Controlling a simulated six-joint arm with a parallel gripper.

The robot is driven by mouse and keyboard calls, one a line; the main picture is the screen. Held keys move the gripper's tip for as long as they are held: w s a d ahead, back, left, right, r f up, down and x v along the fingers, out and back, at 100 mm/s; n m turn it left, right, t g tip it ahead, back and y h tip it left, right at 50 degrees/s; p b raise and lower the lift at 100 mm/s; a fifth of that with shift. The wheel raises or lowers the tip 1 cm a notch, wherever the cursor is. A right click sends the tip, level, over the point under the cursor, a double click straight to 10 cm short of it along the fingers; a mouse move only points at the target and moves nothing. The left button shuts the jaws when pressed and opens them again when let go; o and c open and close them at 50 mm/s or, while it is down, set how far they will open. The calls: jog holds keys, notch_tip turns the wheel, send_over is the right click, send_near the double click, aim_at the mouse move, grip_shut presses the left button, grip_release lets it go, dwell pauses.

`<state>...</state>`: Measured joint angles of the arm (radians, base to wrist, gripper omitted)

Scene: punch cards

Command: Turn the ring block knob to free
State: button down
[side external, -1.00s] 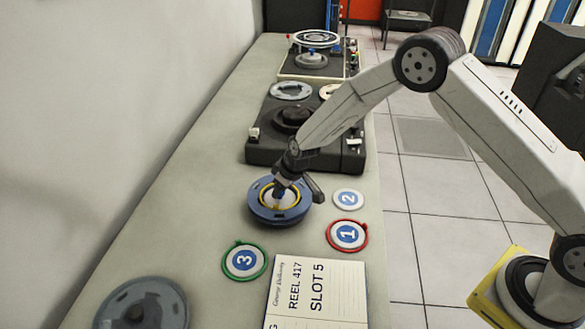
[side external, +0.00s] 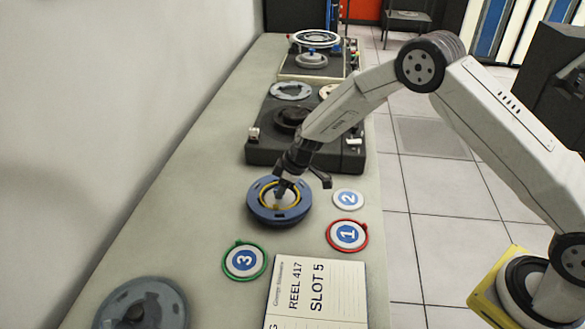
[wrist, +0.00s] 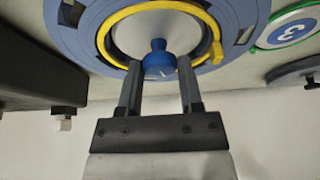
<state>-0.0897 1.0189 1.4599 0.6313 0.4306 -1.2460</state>
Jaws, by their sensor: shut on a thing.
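The ring block (side external: 262,212) is a round blue piece with a yellow ring and a pale centre, lying on the bench. In the wrist view the ring block (wrist: 80,40) fills the top, and a small blue knob (wrist: 158,58) with a white mark stands at its centre. My gripper (side external: 281,189) reaches down onto that centre from above. In the wrist view my gripper (wrist: 159,72) has a finger on each side of the knob and is shut on it. The side view hides the knob behind the fingers. I cannot read any free marking.
Numbered discs lie nearby: green-rimmed 3 (side external: 244,261), red-rimmed 1 (side external: 347,235) and white 2 (side external: 348,199). An open notebook (side external: 340,290) reads "REEL 417 SLOT 5". A dark reel machine (side external: 262,153) stands behind. A grey reel (side external: 165,300) lies at front left.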

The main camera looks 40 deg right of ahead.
jog(key=shift+w+d+n+g+y, duration=0.1)
jog(key=shift+n+g+y, duration=0.2)
jog(key=shift+n, duration=0.8)
jog(key=shift+n+g+y, duration=0.2)
jog(key=shift+n+g, duration=0.2)
jog(key=shift+n, duration=0.7)
jog(key=shift+c, duration=1.3)
grip_release()
jog(key=shift+r, duration=0.1)
jog(key=v, duration=0.7)
jog(key=shift+d+r, duration=0.15)
jog(key=shift+r, duration=0.15)
